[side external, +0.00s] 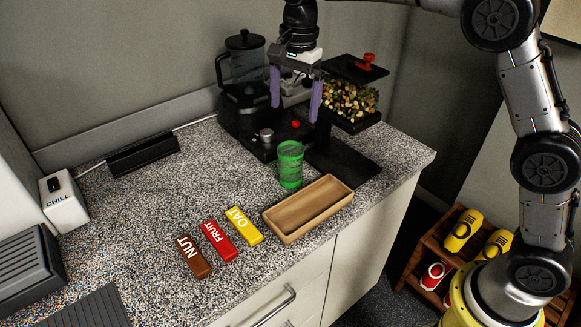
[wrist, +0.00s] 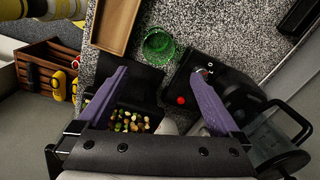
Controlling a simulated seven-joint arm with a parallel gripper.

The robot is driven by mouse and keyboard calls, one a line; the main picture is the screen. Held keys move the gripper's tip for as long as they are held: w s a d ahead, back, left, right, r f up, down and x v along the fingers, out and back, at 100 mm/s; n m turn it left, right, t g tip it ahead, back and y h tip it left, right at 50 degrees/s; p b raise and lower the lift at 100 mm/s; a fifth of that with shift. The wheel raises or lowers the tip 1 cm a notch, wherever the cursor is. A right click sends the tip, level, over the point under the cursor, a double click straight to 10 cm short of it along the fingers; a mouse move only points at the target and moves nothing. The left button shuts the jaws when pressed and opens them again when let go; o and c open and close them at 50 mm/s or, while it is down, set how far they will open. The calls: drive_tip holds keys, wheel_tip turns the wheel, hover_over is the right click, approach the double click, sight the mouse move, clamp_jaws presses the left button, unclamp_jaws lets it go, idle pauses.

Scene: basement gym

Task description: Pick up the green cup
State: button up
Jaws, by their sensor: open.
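The green cup (side external: 290,165) stands upright on the speckled counter, just behind the wooden tray in the side external view. It looks translucent and also shows in the wrist view (wrist: 158,45), beyond my fingertips. My gripper (side external: 294,98) has two purple fingers spread apart with nothing between them. It hangs above the black appliance, higher than the cup and apart from it. In the wrist view my gripper (wrist: 158,82) has its fingers on either side of the picture, and the cup lies ahead of the gap between them.
A wooden tray (side external: 284,232) sits right in front of the cup. NUT (side external: 193,257), FRUIT (side external: 219,240) and OAT (side external: 244,225) bars lie to its left.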

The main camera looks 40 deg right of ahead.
sight(290, 167)
drive_tip(key=shift+g, duration=0.4)
drive_tip(key=f, duration=0.7)
drive_tip(key=a+f, duration=0.1)
drive_tip(key=f, duration=0.3)
drive_tip(key=shift+w+f, duration=0.15)
drive_tip(key=shift+d+f, duration=0.1)
drive_tip(key=shift+f, duration=3)
drive_tip(key=c, duration=1.3)
